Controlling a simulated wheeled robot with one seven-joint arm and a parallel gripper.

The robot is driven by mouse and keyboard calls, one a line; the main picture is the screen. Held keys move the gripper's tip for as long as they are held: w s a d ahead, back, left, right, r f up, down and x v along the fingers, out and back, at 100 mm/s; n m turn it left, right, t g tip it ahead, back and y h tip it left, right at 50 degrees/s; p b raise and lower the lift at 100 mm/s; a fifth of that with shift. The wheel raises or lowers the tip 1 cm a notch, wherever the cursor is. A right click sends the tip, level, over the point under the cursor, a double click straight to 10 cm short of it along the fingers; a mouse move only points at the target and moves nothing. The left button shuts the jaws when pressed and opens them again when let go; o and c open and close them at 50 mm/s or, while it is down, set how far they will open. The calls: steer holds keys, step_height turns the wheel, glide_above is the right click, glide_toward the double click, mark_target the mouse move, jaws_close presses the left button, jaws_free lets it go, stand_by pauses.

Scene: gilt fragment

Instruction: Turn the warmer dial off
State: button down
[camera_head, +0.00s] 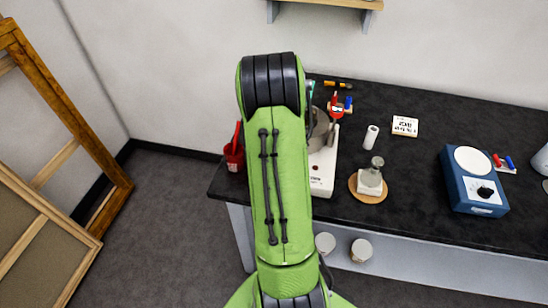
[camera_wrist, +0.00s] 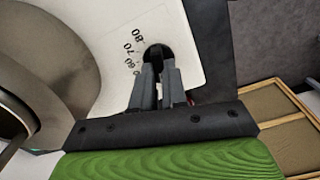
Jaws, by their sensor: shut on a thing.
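The warmer is a white box (camera_head: 323,172) near the left end of the dark bench, partly hidden behind my green arm. In the wrist view its white top (camera_wrist: 110,38) shows the printed numbers 60, 70 and 80 beside a round black dial (camera_wrist: 156,49). My gripper (camera_wrist: 159,74) has its two grey fingers closed on the dial. The fingers cover part of the dial, and I cannot read its setting. In the head view my gripper is hidden by the arm.
A metal pot (camera_wrist: 28,55) sits on the warmer close to my gripper. A red cup (camera_head: 234,155) stands at the bench's left end.

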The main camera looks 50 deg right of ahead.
steer(key=c, duration=1.2)
jaws_free()
steer(key=shift+o, duration=0.2)
step_height(320, 180, up, 16)
steer(key=p, duration=0.3)
steer(key=shift+f, duration=0.1)
